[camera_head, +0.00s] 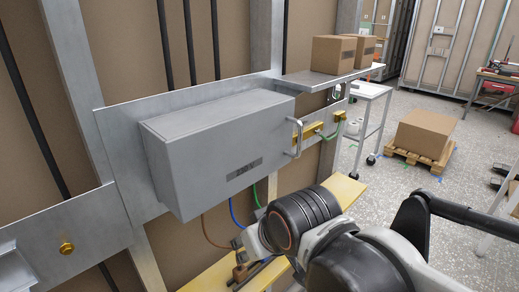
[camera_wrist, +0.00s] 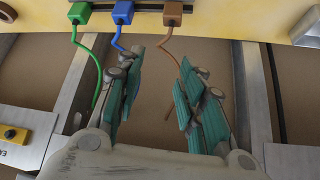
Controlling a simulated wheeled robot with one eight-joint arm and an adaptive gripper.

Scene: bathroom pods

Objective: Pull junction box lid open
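The junction box (camera_head: 220,145) is a grey rectangular case on a metal wall plate. Its lid looks closed, with a dark label on the front face. A metal bar handle (camera_head: 297,138) stands out at its right end. My gripper (camera_wrist: 158,80) is open and empty in the wrist view, its green-padded fingers apart. In the head view my arm is below and right of the box, and the fingers are mostly hidden, apart from the handle. The box and handle do not show in the wrist view.
Green, blue (camera_wrist: 122,30) and brown wires hang close to my fingers and meet a yellow board (camera_wrist: 220,22). A shelf (camera_head: 310,80) with cardboard boxes is right of the junction box. A carton (camera_head: 424,132) stands on a pallet on open floor.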

